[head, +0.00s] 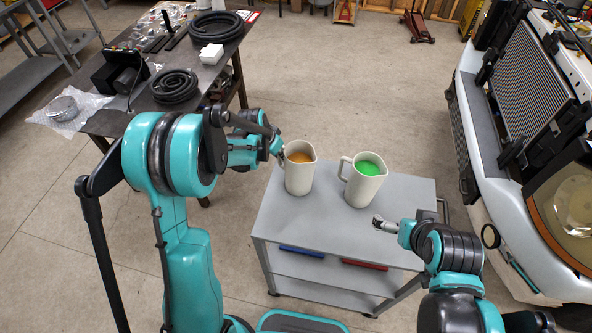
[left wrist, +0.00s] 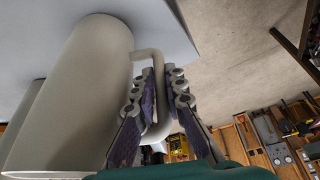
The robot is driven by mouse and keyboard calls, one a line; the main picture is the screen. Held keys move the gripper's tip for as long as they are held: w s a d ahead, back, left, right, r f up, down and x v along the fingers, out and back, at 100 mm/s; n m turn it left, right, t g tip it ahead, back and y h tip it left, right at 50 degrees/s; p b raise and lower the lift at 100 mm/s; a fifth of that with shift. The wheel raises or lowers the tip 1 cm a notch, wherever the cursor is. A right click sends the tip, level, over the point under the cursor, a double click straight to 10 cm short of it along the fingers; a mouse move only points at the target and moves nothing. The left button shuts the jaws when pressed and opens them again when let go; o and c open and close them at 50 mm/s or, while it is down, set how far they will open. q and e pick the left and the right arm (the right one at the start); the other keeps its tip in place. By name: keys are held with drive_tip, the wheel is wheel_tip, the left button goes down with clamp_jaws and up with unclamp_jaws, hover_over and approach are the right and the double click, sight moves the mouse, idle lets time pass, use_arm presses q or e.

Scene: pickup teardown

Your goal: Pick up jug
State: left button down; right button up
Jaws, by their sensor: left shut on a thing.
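A cream jug with orange contents (head: 299,174) stands upright on the left part of the grey cart top. My left gripper (head: 277,149) reaches in from its left side. In the left wrist view my left gripper (left wrist: 157,88) has its two fingers on either side of the jug's handle (left wrist: 150,56), shut on it, beside the jug's body (left wrist: 75,90). A second cream jug with green contents (head: 364,182) stands to the right, its handle facing left. My right gripper (head: 377,222) is empty above the cart's right part; whether it is open is unclear.
The grey cart (head: 290,232) has lower shelves with a blue tray (head: 301,251) and a red tray (head: 364,265). A dark workbench (head: 207,68) with hoses stands at the upper left. A vehicle front (head: 480,150) stands at the right. Open floor lies behind the cart.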

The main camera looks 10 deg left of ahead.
use_arm(q)
drive_tip(key=shift+r, duration=0.25)
drive_tip(key=shift+r+p, duration=0.7)
drive_tip(key=shift+r, duration=4)
